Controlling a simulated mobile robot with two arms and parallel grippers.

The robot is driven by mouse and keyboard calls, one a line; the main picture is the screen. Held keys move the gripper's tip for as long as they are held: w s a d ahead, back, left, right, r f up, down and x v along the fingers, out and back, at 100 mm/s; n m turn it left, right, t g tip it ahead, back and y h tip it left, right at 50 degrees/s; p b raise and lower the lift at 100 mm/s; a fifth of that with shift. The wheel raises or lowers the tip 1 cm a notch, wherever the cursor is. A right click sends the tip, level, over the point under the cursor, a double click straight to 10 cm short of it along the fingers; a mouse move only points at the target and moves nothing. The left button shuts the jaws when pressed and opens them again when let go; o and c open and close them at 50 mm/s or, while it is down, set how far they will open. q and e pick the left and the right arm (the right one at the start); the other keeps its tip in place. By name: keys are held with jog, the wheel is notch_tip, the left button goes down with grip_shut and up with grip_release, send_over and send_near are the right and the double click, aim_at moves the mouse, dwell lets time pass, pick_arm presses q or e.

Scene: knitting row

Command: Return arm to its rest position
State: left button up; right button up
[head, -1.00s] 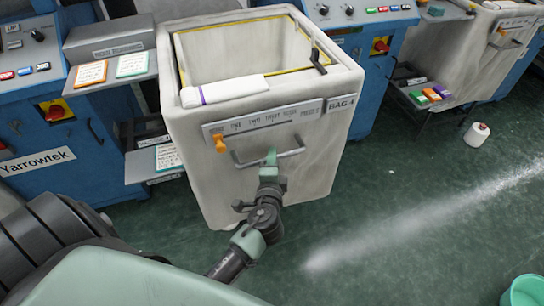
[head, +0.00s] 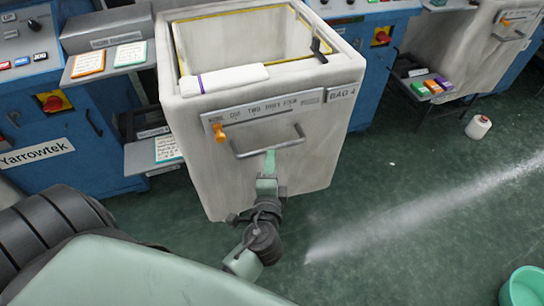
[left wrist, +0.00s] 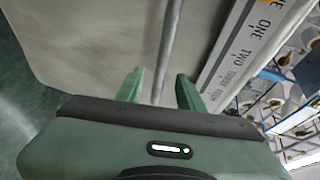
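My left gripper (head: 269,160) is in front of the pale bin labelled BAG 4 (head: 322,165), just below its grey bar handle (head: 270,143). The handle bar (left wrist: 169,45) runs beyond the fingertips there, in line with the gap. My right gripper is not in view.
An orange lever (head: 219,133) sits on the bin's front scale. A white roll (head: 224,79) lies on its rim. Blue machines (head: 80,150) stand behind. A white cone (head: 478,127) and a teal tub (head: 523,288) are on the right. Green floor between is open, with a whitish streak.

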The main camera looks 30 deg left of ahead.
pick_arm(q)
jog(key=shift+s+d+r, duration=0.1)
jog(key=shift+s+d, duration=0.05)
jog(key=shift+s, duration=0.15)
jog(key=s+d+f+g+h+p, duration=0.1)
jog(key=s+d+f+g+h, duration=0.1)
jog(key=f, duration=0.7)
jog(key=s+d+f+g+h, duration=0.1)
jog(key=s+d+f+h, duration=0.1)
jog(key=f, duration=0.7)
jog(key=s+d+f+n+g+h+p, duration=0.1)
jog(key=s+f+g, duration=0.1)
jog(key=s+f, duration=0.45)
jog(key=s+f+n+g+h, duration=0.1)
jog(key=s+f+n+g, duration=0.2)
jog(key=f, duration=0.6)
jog(key=s+a+f+n+g, duration=0.1)
jog(key=s+f, duration=0.3)
jog(key=s, duration=0.4)
jog(key=s+a+f+n+g+p, duration=0.1)
jog(key=s+f+n+g, duration=0.1)
jog(key=s, duration=0.6)
jog(key=s+a+f+n+g+h, duration=0.1)
jog(key=s+f+n+g, duration=0.1)
jog(key=s+f, duration=0.3)
jog(key=s, duration=0.3)
jog(key=shift+s+a+f, duration=0.3)
jog(key=shift+a+f, duration=0.05)
jog(key=shift+a, duration=0.05)
